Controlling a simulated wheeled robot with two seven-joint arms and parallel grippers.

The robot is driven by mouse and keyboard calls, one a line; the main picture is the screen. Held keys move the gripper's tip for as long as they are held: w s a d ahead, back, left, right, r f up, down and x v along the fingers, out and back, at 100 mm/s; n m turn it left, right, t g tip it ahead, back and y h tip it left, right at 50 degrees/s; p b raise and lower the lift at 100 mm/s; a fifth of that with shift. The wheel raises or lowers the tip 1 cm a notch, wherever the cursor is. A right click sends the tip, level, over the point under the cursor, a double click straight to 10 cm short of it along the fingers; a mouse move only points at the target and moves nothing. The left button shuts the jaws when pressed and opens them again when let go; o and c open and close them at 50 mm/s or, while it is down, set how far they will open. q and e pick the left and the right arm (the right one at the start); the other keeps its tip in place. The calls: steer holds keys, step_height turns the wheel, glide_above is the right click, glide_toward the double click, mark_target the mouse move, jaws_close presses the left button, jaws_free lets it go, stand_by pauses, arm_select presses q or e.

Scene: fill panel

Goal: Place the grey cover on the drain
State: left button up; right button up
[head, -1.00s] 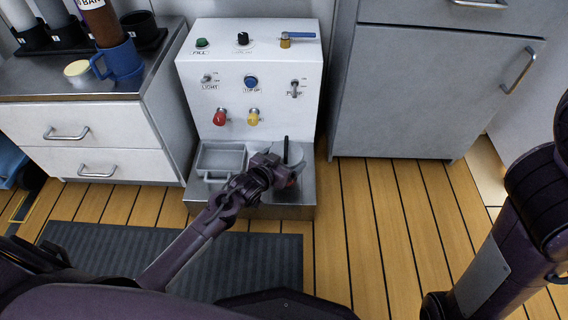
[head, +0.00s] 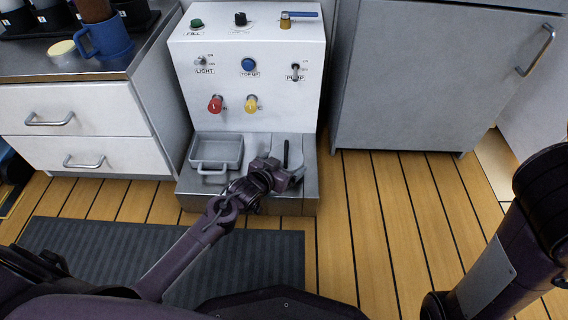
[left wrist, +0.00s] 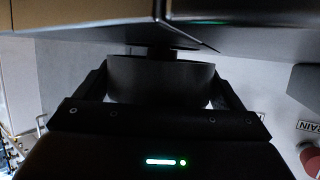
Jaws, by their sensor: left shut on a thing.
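My left gripper (head: 289,180) is low over the right part of the steel ledge (head: 240,197) at the foot of the white panel. It is shut on a dark, round-sided piece, which shows between the fingers in the left wrist view (left wrist: 160,78). This looks like the grey cover, but its full shape is hidden. A thin black upright rod (head: 286,153) stands just behind the gripper. I cannot make out the drain; the gripper and arm block part of the ledge. My right gripper is out of view; only my right arm shows at the right.
A grey tray (head: 216,150) with a handle sits left of the gripper. The white panel (head: 247,85) behind carries a red knob (head: 215,104), a yellow knob (head: 251,104) and switches. A blue mug (head: 104,40) stands on the left counter. The wooden floor at right is clear.

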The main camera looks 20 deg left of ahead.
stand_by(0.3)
arm_select(q)
steer(key=shift+f, duration=0.55)
steer(key=o, duration=0.9)
